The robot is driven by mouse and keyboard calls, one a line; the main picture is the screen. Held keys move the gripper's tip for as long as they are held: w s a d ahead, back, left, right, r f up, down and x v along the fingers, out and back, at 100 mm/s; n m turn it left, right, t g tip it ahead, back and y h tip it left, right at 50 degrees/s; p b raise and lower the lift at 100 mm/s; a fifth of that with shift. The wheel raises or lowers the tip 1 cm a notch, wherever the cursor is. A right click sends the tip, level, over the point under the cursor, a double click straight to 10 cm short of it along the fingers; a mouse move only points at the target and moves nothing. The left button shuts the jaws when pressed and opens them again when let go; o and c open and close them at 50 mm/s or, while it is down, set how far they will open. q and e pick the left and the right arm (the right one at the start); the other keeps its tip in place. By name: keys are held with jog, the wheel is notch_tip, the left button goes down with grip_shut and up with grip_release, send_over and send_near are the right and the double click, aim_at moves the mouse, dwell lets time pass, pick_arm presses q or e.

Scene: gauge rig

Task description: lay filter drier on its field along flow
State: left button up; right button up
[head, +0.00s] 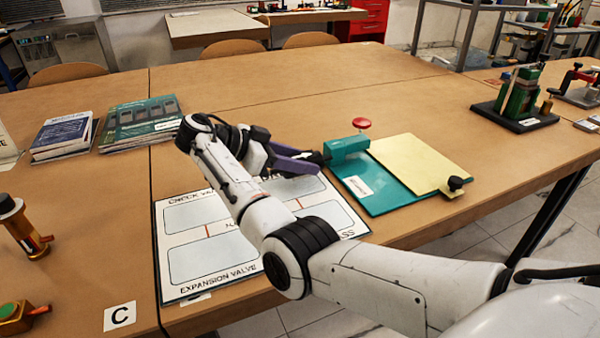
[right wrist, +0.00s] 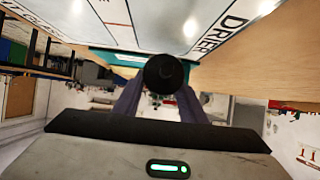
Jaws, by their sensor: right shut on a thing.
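My right gripper (head: 308,158), with purple fingers, is shut on a dark filter drier (head: 316,157) above the far right part of the white field mat (head: 168,287). In the right wrist view the filter drier (right wrist: 163,73) shows as a round black end between the fingers (right wrist: 160,95). The fingers hide much of its body, so I cannot tell its full line. The mat has several pale blue fields with printed names. The word DRIER shows on the mat in the right wrist view (right wrist: 222,32). In the head view, the far right field (head: 300,188) is partly covered by my arm and gripper. My left gripper is out of view.
Books (head: 140,122) lie behind left. Brass fittings (head: 22,228) stand at the left. A green device (head: 518,95) is far right. The table's back middle is clear.

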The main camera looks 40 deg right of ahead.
jog(key=shift+f, duration=1.3)
jog(key=shift+f, duration=0.1)
jog(key=shift+f+b, duration=0.2)
jog(key=shift+b, duration=0.2)
jog(key=o, duration=1.2)
jog(key=shift+r, duration=0.1)
jog(key=shift+r, duration=0.1)
